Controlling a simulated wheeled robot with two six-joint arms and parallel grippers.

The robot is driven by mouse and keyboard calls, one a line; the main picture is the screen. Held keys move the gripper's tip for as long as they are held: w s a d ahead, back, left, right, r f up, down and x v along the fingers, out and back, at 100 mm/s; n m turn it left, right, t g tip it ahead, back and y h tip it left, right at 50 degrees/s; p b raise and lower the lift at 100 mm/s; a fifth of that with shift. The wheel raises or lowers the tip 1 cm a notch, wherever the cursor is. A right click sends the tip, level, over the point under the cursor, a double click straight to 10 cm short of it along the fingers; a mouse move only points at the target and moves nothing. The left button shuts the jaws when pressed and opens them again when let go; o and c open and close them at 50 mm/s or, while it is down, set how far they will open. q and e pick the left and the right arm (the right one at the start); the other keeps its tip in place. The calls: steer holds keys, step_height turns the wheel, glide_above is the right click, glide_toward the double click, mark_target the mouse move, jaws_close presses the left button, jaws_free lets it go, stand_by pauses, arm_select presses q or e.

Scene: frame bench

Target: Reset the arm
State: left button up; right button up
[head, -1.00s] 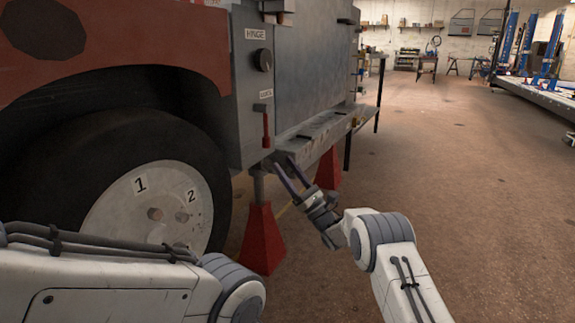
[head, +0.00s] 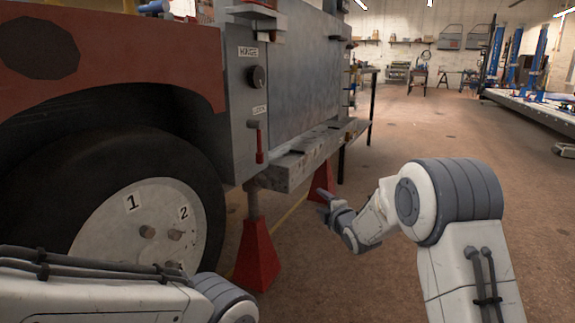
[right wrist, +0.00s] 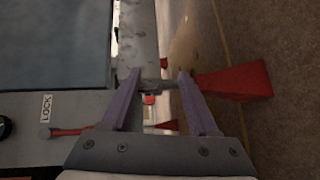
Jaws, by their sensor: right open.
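My right arm comes in from the lower right of the head view. Its gripper (head: 322,200) is in front of the rear red stand, below and to the right of the grey ledge. In the right wrist view the two purple-grey fingers of the right gripper (right wrist: 158,85) stand apart, with nothing between them. Part of my left arm crosses the lower left of the head view. The left gripper is out of the picture.
The vehicle's black tyre (head: 75,170) fills the left. A grey panel with a HINGE knob (head: 257,77) and a red LOCK lever (head: 259,145) is beside it. A grey ledge (head: 300,165) sticks out above red stands (head: 257,255). Floor (head: 420,130) to the right is open.

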steer(key=s+d+f+m+g+h, duration=0.1)
steer(key=s+d+f+m+g, duration=0.25)
steer(key=s+m, duration=0.6)
steer(key=s+d+f+m+g+h, duration=0.2)
steer(key=s+f+m+g, duration=0.25)
steer(key=s, duration=1.05)
steer(key=s+d+f+m+g+h, duration=0.1)
steer(key=s+d+f+m+g, duration=0.45)
steer(key=s, duration=0.75)
steer(key=s+a+r+n+g+p, duration=0.1)
steer(key=s+a+r+n+p, duration=0.1)
steer(key=s+a+r+p, duration=0.5)
steer(key=s+a+r+n+p, duration=0.2)
steer(key=a+r+p, duration=0.2)
steer(key=r+p, duration=0.75)
steer(key=s+a+r+n+g+p, duration=0.15)
steer(key=s+a+r+p, duration=0.35)
steer(key=r, duration=0.7)
step_height(320, 180, up, 36)
steer(key=p, duration=3.6)
steer(key=shift+w+t+y, duration=0.3)
steer(key=shift+w+y, duration=0.1)
